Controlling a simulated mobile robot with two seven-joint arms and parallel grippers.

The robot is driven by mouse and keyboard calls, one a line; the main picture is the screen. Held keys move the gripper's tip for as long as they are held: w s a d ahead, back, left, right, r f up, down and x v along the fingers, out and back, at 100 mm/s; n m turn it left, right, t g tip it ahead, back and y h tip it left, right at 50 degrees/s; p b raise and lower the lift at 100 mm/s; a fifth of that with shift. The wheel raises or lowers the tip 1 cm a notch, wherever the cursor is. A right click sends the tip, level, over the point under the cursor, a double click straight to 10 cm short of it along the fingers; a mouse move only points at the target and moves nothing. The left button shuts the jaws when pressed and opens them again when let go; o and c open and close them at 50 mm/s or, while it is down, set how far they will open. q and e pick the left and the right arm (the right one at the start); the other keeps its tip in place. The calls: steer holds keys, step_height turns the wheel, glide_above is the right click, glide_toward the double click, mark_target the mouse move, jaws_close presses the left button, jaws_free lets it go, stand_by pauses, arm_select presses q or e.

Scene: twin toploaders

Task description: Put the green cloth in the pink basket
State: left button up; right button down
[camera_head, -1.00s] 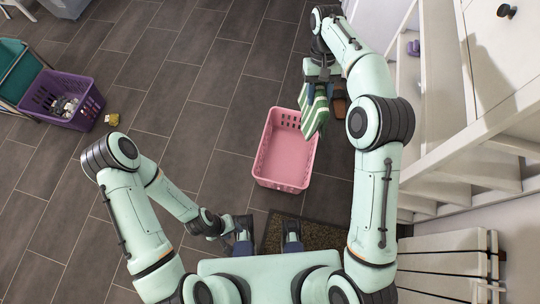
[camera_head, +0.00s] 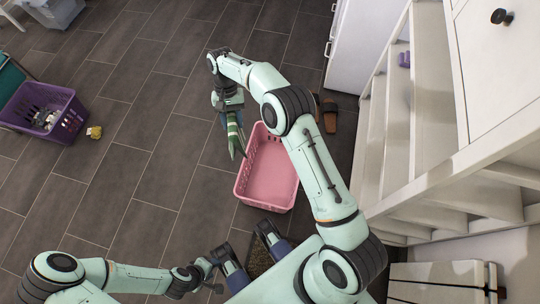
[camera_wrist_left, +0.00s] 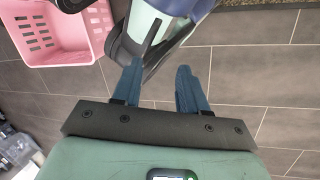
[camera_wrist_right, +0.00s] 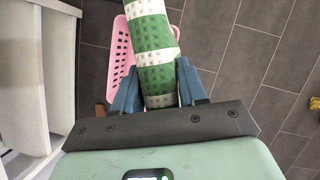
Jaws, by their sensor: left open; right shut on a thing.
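The green and white cloth (camera_head: 233,137) hangs from my right gripper (camera_head: 229,112), at the upper left of the pink basket in the head view. In the right wrist view, my right gripper (camera_wrist_right: 158,75) is shut on the cloth (camera_wrist_right: 154,40), and the basket (camera_wrist_right: 118,62) shows behind it. The pink basket (camera_head: 265,180) stands on the floor; its visible inside looks empty, and my right arm covers part of its right side. My left gripper (camera_head: 212,268) is low in the head view, apart from the basket. In the left wrist view its fingers (camera_wrist_left: 157,80) are open and empty.
A purple basket (camera_head: 45,112) with contents stands at the left, with a small yellow thing (camera_head: 94,132) beside it. Brown shoes (camera_head: 329,115) lie beyond the pink basket. A white shelf unit (camera_head: 425,85) stands at the right.

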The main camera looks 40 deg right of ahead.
steer(key=s+d+f+m+t+b, duration=0.1)
steer(key=d+f+m+t+b, duration=0.2)
steer(key=d+f+m, duration=0.55)
steer(key=s+d+f+m+t+b, duration=0.15)
steer(key=f+m, duration=0.45)
steer(key=f, duration=0.8)
steer(key=s+d+f+m+t+b, duration=0.1)
steer(key=d+f+m+t+b, duration=0.25)
steer(key=f+m, duration=0.6)
arm_select(q)
steer(key=w+a+f+t+y, duration=0.25)
steer(key=w+a+f, duration=0.25)
steer(key=w+f, duration=0.45)
steer(key=s+a+f+n+g+h+b, duration=0.1)
steer(key=s+f+g+b, duration=0.3)
steer(key=s+f+b, duration=0.3)
steer(key=s+f, duration=0.2)
steer(key=s, duration=0.3)
steer(key=shift+s, duration=0.25)
arm_select(e)
step_height(320, 180, down, 21)
steer(key=n, duration=0.1)
steer(key=shift+n+y, duration=0.3)
steer(key=shift+d, duration=0.1)
steer(key=c, duration=0.6)
jaws_free()
steer(key=shift+g, duration=0.3)
